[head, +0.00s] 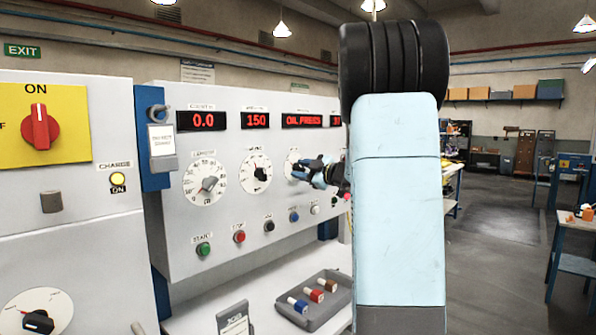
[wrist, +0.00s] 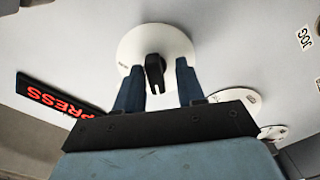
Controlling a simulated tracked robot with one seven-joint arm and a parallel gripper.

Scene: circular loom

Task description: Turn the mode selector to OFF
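A white round dial (wrist: 180,42) with a black knob (wrist: 154,74) is in front of my gripper (wrist: 158,66) in the wrist view. My gripper's blue fingers are apart, one on each side of the knob, with gaps visible; it looks open and empty. In the head view the dial (head: 291,159) is partly hidden behind my gripper (head: 303,172), below the OIL PRESS display (head: 303,120). Its markings are too small to read, so I cannot confirm that it is the mode selector or which position it points to.
Two more dials (head: 205,184) (head: 255,172) sit left of it. A row of push buttons (head: 239,236) is below. A grey tray (head: 326,310) with small coloured parts lies on the ledge. A red rotary switch (head: 40,128) is at far left. My arm hides the panel's right end.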

